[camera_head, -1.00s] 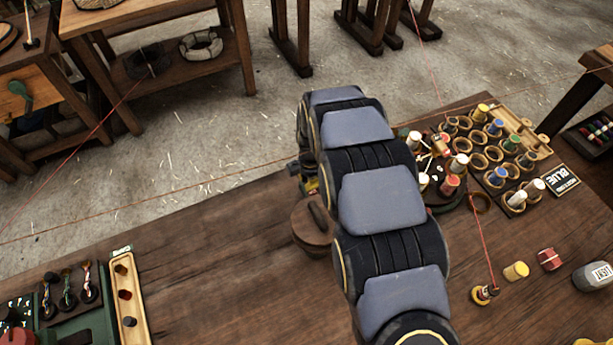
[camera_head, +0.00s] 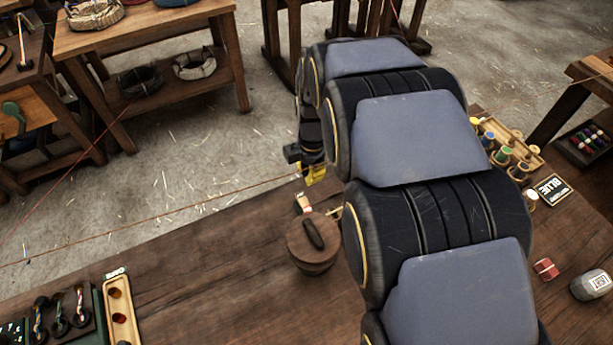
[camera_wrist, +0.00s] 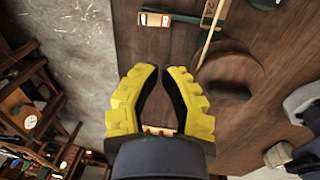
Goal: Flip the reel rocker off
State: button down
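My gripper (camera_wrist: 161,69) has yellow outer fingers with dark inner pads. Its tips are almost together, with a narrow slit between them and nothing held. In the head view, my gripper (camera_head: 314,174) shows partly, past the table's far edge and beyond a round brown lidded pot. I cannot pick out the reel rocker for certain in either view; my arm hides much of the table's right side. A small red and cream patch (camera_wrist: 160,131) shows between the finger bases in the wrist view; I cannot tell what it is.
The round brown pot (camera_head: 313,262) stands near the far edge, close to my gripper. An orange and white piece (camera_head: 303,203) lies beside it. Ring holders and spools (camera_head: 500,155) stand right of my arm. The left middle of the table (camera_head: 200,270) is clear.

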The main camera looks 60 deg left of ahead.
aim_at(298, 196)
jog(key=shift+r, duration=0.1)
dwell(0.3)
jog(key=shift+s+a+r+y, duration=0.15)
jog(key=shift+a+y, duration=0.35)
jog(key=shift+y, duration=0.2)
jog(key=x, duration=1.4)
